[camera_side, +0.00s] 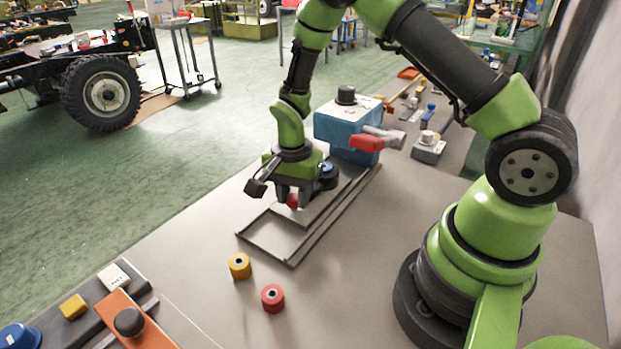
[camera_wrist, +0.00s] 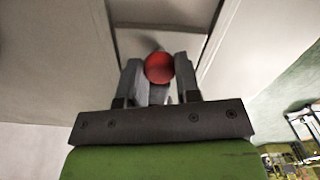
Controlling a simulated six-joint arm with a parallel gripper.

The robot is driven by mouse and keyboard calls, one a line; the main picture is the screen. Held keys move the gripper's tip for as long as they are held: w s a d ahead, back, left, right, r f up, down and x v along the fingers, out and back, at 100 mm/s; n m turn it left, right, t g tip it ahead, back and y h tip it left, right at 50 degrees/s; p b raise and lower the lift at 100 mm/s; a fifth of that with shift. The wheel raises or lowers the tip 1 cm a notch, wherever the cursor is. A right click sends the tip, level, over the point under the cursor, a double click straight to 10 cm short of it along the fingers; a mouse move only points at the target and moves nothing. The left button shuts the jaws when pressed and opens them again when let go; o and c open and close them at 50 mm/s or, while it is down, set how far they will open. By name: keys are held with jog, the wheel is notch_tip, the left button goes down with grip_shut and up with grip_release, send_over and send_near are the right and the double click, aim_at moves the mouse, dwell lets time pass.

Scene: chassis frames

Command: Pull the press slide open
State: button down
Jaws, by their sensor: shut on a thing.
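The press (camera_side: 345,125) is a blue block with a black knob on top and a red-ended handle at its side. Its slide (camera_side: 318,208) is a grey plate between two rails that run out from the block toward the front of the table. A red knob (camera_side: 292,201) is at the slide's near end. My gripper (camera_side: 290,196) is shut on this red knob. In the wrist view the red knob (camera_wrist: 159,68) sits between the two fingers of my gripper (camera_wrist: 159,80). The front part of the rail frame is empty.
A yellow cylinder (camera_side: 239,266) and a red cylinder (camera_side: 272,298) stand on the table in front of the rails. A dark fixture with an orange bar (camera_side: 135,322) is at the front left. A grey box with a knob (camera_side: 428,148) stands right of the press.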

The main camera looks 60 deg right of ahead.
jog(key=a, duration=0.6)
jog(key=c, duration=0.8)
grip_release()
notch_tip(320, 180, up, 10)
